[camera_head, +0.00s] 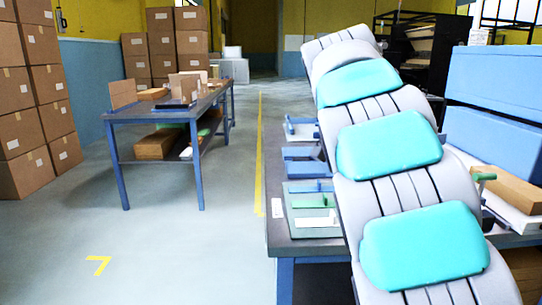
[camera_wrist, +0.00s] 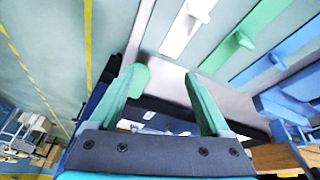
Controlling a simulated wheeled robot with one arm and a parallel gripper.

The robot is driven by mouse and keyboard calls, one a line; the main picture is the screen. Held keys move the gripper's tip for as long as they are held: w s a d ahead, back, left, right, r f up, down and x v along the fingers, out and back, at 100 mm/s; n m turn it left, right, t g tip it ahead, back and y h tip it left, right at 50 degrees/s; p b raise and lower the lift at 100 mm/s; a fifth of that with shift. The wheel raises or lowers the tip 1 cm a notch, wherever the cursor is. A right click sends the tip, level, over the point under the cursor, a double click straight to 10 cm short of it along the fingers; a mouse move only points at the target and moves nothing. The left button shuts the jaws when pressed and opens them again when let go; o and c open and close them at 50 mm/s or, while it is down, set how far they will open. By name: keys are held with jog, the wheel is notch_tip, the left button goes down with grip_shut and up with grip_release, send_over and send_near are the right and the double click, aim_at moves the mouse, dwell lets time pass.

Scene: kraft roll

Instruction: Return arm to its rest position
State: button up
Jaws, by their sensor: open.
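My arm, grey with turquoise pads, reaches across the right half of the head view and hides part of the bench behind it. My gripper (camera_wrist: 164,75) shows in the wrist view as two green fingers held apart. Nothing is between the fingertips. The gripper cannot be made out in the head view.
A near bench (camera_head: 290,238) carries a mat with a white bar (camera_head: 312,222), a green bar (camera_head: 312,201) and blue holders. A blue box (camera_head: 500,80) stands right. Another table (camera_head: 160,117) is left, cartons (camera_head: 22,155) far left. The floor between is clear.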

jog(key=s+a+f+n+g+y, duration=0.1)
jog(key=s+f+n, duration=0.3)
jog(key=s+f, duration=0.3)
jog(key=s+a+f+n+g+y, duration=0.1)
jog(key=s+f+n, duration=0.4)
jog(key=s, duration=1.1)
jog(key=s+a+f+n+y, duration=0.2)
jog(key=s+a+f+n, duration=0.1)
jog(key=s+f, duration=0.8)
jog(key=shift+s+f+n+g, duration=0.15)
jog(key=shift+s+n+g, duration=0.2)
jog(key=shift+n, duration=0.55)
